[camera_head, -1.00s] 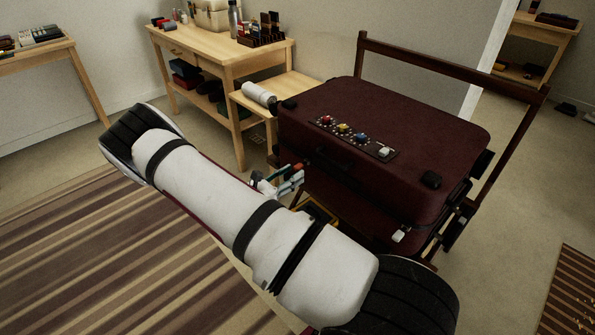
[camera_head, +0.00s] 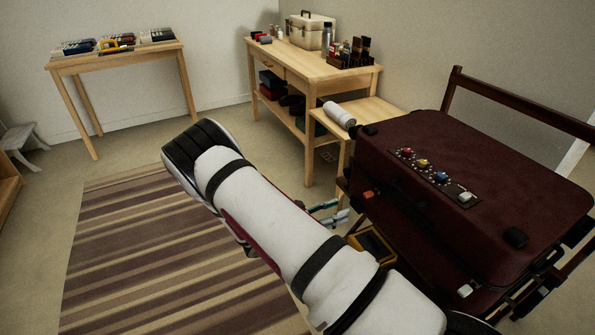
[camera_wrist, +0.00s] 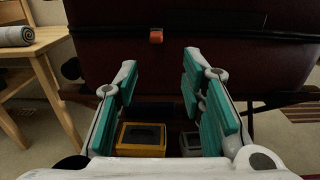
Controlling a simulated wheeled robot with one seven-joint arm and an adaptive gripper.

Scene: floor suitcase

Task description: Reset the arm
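My gripper (camera_wrist: 160,105) is open and empty in the wrist view, its two teal-padded fingers spread apart. It faces the front of the dark red suitcase (camera_wrist: 175,75), where an orange-red latch (camera_wrist: 156,37) shows between and beyond the fingers. In the head view the gripper (camera_head: 332,212) is mostly hidden behind my white arm, with part of the fingers showing left of the suitcase (camera_head: 480,165). The suitcase is closed and carries a panel of coloured knobs (camera_head: 436,175) on top.
A yellow-rimmed box (camera_wrist: 142,140) lies low below the fingers. A small wooden table (camera_head: 365,115) with a grey roll (camera_head: 339,114) stands beside the suitcase. A workbench (camera_head: 310,65) and another table (camera_head: 118,57) stand behind. The striped rug (camera_head: 140,250) on the left is clear.

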